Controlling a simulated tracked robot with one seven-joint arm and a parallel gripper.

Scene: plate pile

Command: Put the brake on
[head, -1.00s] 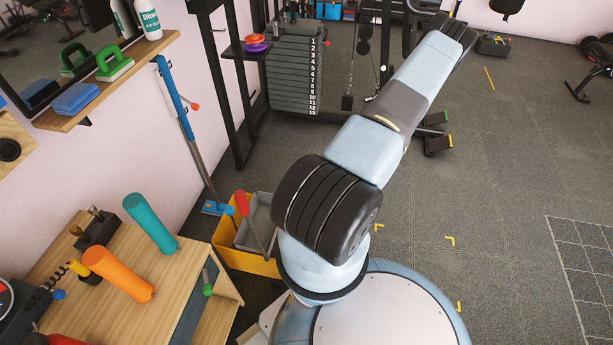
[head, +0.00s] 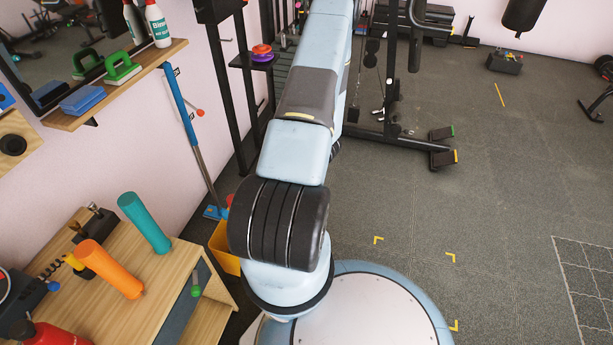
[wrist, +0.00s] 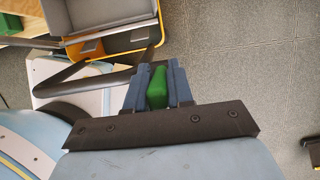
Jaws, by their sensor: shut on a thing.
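My gripper (wrist: 153,70) shows in the wrist view with its two blue-grey fingers shut on a green piece (wrist: 157,88). Only part of that piece shows, and I cannot tell whether it belongs to a brake. A yellow bucket (wrist: 146,38) with a grey tray-like part (wrist: 105,16) lies beyond the fingertips, at the top of the wrist view. In the head view the yellow bucket (head: 222,247) is mostly hidden behind my arm, beside the wooden workbench. My gripper is hidden in the head view.
The wooden workbench (head: 160,300) at the left carries a teal cylinder (head: 145,222), an orange cylinder (head: 108,268) and other tools. A shelf (head: 110,88) and a blue-handled pole (head: 183,110) are by the wall. Gym machines stand behind.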

